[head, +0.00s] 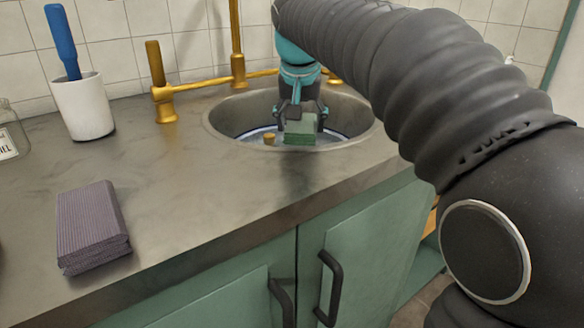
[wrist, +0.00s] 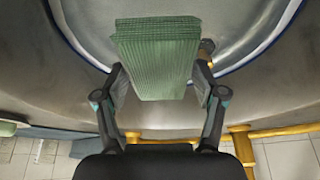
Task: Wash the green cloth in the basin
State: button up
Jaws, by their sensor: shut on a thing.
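The green cloth (head: 301,131) is a folded, ribbed block in the head view. My gripper (head: 301,112) is shut on it and points down inside the basin (head: 222,130). The cloth is at or just above the water (head: 255,137); I cannot tell how far it dips in. The far part of the basin is partly hidden by my arm.
A brass tap (head: 163,95) stands behind the basin. A folded purple-grey cloth (head: 90,225) lies on the counter (head: 190,200) at the left. A white cup (head: 83,106) with a blue-handled tool (head: 62,40) and a glass jar (head: 10,135) stand farther back. A small brass piece (head: 269,138) is in the basin.

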aim_at(300, 124)
jog(key=shift+r+p, duration=2.6)
jog(key=shift+r, duration=0.4)
notch_tip(300, 124, up, 6)
